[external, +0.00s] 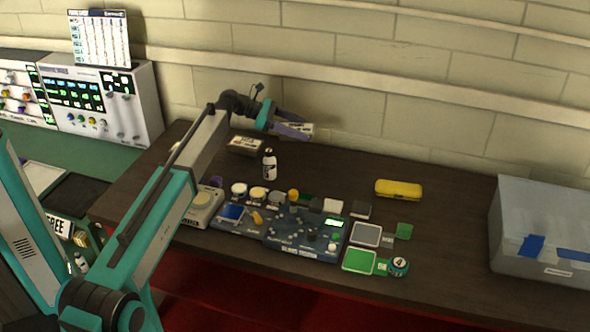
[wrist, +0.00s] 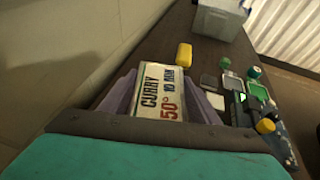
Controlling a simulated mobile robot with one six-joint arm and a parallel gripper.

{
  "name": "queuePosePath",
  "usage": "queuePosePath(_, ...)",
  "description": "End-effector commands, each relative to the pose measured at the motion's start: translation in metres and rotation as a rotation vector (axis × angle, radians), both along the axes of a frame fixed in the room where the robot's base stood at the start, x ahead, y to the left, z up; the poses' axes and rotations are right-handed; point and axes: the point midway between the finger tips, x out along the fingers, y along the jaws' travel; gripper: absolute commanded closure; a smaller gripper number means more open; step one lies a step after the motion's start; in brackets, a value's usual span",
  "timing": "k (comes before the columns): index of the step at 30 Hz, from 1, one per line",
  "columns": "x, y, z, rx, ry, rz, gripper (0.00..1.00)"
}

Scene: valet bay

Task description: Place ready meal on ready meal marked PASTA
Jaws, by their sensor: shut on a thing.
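My gripper (external: 293,131) is shut on a ready meal (external: 303,126), a flat pale box held above the back of the dark table. In the wrist view the held ready meal (wrist: 162,92) sits between the purple fingers, its white top reading CURRY, 50° and 10 MIN. A second ready meal (external: 246,146), with a pale top and dark sides, lies on the table to the left of and below my gripper in the external view. Its lettering is too small to read there, and it is not seen in the wrist view.
A white bottle (external: 269,165) stands close to the ready meal on the table. Jars, consoles and small pads line the front. A yellow case (external: 398,189) and a grey bin (external: 540,235) lie to the right. The wall rises behind the table.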

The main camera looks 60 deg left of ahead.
Motion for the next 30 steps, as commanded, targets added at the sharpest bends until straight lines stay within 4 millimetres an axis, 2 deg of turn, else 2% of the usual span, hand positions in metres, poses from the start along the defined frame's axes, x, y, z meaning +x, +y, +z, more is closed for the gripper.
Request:
queuePosePath(1, -0.009, 0.001, -0.001, 0.000, -0.001, 0.030, 0.74)
queuePosePath(17, -0.070, 0.035, -0.004, 0.000, -0.001, 0.339, 0.74)
queuePosePath(30, -0.132, 0.061, -0.003, 0.001, -0.002, 0.607, 0.74)
